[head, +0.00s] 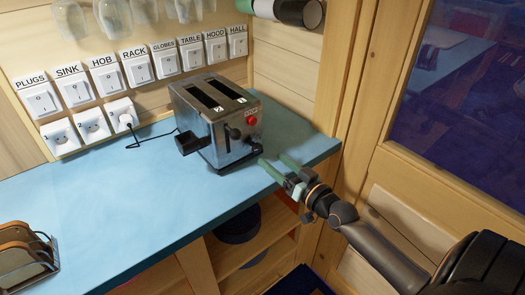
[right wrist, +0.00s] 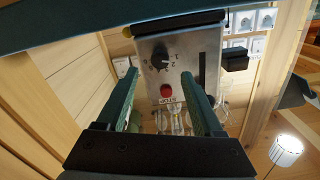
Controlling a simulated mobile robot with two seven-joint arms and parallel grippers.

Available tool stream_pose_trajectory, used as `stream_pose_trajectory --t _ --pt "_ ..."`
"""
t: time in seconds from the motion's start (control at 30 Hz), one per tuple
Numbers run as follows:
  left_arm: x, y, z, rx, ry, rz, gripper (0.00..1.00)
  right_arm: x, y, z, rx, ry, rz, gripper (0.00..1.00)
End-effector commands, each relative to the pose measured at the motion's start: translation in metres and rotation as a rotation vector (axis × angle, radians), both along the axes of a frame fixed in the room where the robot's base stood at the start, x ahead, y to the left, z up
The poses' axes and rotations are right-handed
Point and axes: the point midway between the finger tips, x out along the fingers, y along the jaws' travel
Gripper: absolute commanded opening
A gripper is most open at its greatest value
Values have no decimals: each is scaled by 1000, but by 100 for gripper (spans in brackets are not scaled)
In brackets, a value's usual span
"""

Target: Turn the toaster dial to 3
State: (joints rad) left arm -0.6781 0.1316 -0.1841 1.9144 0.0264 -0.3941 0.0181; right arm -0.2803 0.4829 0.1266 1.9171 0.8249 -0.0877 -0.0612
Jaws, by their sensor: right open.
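The metal toaster (head: 225,135) stands on the blue counter, two slots on top, its front turned toward my right gripper. The black dial (right wrist: 161,57) is on its front panel, with small marks around it that I cannot read. A red button (right wrist: 167,91) is beside the dial; it also shows in the head view (head: 252,121). My right gripper (head: 277,165) is open and empty in front of the panel, by the counter edge. In the right wrist view its fingers (right wrist: 160,75) are on either side of the dial's line, apparently short of it. My left gripper is out of view.
The blue counter (head: 110,195) is clear in the middle. A toast rack (head: 25,255) stands at the lower left. Labelled switches and sockets line the wall; a black cord runs from a plug (head: 122,115) toward the toaster. Open shelves (head: 245,245) are below the counter.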

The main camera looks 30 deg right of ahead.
Motion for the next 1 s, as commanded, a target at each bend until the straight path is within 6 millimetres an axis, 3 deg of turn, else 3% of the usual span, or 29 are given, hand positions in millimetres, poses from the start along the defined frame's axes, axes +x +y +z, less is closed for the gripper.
stream_pose_trajectory --t 0.2,0.4,0.8,1.0 --pt "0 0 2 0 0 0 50 33 2 1 0 -2 -1 69" --pt "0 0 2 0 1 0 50 51 4 0 0 -1 0 69" --pt "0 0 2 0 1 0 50 57 5 0 -1 1 0 69" --pt "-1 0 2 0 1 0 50 56 5 0 -1 1 0 47"
